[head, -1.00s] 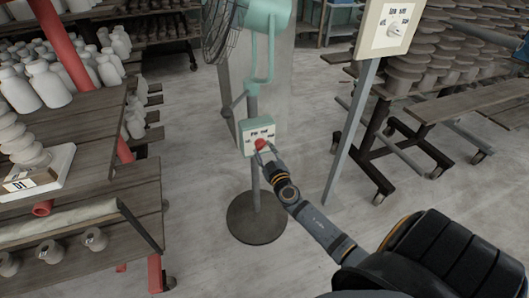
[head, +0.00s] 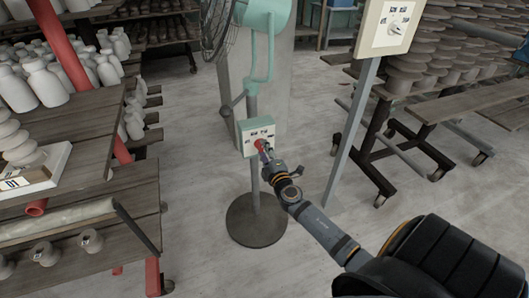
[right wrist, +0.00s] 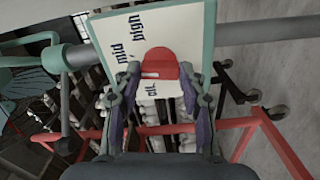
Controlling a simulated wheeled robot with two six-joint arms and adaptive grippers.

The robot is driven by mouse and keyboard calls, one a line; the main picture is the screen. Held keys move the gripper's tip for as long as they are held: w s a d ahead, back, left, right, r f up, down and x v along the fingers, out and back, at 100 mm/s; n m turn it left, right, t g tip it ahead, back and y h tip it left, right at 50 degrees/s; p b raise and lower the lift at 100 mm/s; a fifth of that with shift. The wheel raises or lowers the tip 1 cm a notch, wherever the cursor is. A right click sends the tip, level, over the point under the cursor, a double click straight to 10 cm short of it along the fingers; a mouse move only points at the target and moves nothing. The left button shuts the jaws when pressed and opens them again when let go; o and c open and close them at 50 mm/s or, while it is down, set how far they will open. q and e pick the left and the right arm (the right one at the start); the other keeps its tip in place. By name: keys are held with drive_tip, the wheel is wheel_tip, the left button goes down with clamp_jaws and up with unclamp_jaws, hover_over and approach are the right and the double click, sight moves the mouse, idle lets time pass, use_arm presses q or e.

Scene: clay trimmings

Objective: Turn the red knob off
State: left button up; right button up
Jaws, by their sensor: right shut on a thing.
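The red knob (head: 259,144) sits on the pale front panel of a mint-green control box (head: 246,128) on the fan's stand. My right gripper (head: 265,151) is at the panel, shut on the knob. In the right wrist view the red knob (right wrist: 160,60) lies between the two fingertips of my right gripper (right wrist: 160,72). The panel (right wrist: 198,22) looks tilted there, with the words "mid" and "high" readable. Another label beside the knob is partly hidden. Where the knob points is hard to tell. My left gripper is not in view.
The fan's pole stands on a round dark base (head: 256,220). A wooden shelf with pottery (head: 120,190) is at the left. Wheeled racks stand at the right. The floor between is clear.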

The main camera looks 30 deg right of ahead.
drive_tip(key=n, duration=0.2)
drive_tip(key=shift+n, duration=0.4)
drive_tip(key=n, duration=0.4)
drive_tip(key=shift+n+p, duration=0.3)
drive_tip(key=shift+p, duration=0.05)
drive_tip(key=n, duration=0.2)
drive_tip(key=shift+n, duration=0.4)
drive_tip(key=shift+n+p, duration=0.4)
drive_tip(key=shift+n, duration=2)
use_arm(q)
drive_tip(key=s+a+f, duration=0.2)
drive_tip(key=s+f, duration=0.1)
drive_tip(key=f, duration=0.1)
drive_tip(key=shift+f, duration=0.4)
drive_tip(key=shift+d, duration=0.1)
use_arm(e)
drive_tip(key=shift+n, duration=0.3)
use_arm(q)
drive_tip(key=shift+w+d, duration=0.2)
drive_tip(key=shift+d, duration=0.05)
